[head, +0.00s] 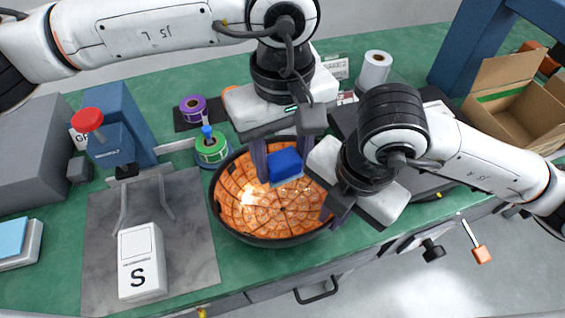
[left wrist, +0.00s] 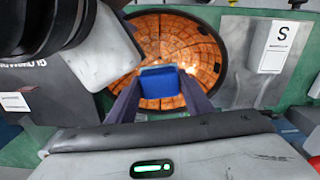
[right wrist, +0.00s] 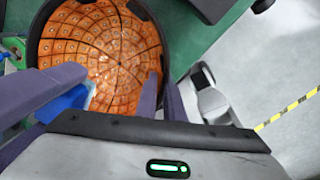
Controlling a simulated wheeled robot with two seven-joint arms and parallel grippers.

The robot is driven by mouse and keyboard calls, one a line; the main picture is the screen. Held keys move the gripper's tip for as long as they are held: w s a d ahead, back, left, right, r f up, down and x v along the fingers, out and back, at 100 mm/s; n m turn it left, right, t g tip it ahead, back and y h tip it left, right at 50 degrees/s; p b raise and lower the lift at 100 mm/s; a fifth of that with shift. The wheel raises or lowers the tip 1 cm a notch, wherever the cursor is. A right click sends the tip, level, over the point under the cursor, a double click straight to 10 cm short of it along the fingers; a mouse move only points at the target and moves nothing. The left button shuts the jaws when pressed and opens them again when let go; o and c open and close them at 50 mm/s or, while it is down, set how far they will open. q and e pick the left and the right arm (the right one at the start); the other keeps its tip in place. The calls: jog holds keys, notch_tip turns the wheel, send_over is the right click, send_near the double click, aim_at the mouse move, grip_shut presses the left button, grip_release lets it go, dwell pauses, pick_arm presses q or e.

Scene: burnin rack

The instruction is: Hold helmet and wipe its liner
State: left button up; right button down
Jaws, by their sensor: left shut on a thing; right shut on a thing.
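The helmet is a dark upturned shell (head: 232,232) with an orange, tiled-looking liner (head: 262,218), lying on the green bench near its front edge. The liner also shows in the left wrist view (left wrist: 150,35) and the right wrist view (right wrist: 100,45). My left gripper (head: 275,165) is shut on a blue block-like wiping pad (head: 286,164), also seen in the left wrist view (left wrist: 160,82). The pad is over the liner; I cannot tell whether it touches. My right gripper (head: 338,207) is shut on the helmet's right rim, one finger inside and one outside.
A white box marked S (head: 141,262) stands on a grey mat (head: 190,235) at left, near a red-knobbed blue fixture (head: 112,140). Green (head: 211,148) and purple (head: 193,108) spools stand behind the helmet. An open cardboard box (head: 515,95) is at back right.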

jog(key=shift+s+f, duration=0.1)
dwell(0.3)
jog(key=c, duration=1.8)
grip_release()
notch_tip(320, 180, up, 12)
jog(key=shift+s+d, duration=0.3)
jog(key=shift+d, duration=0.15)
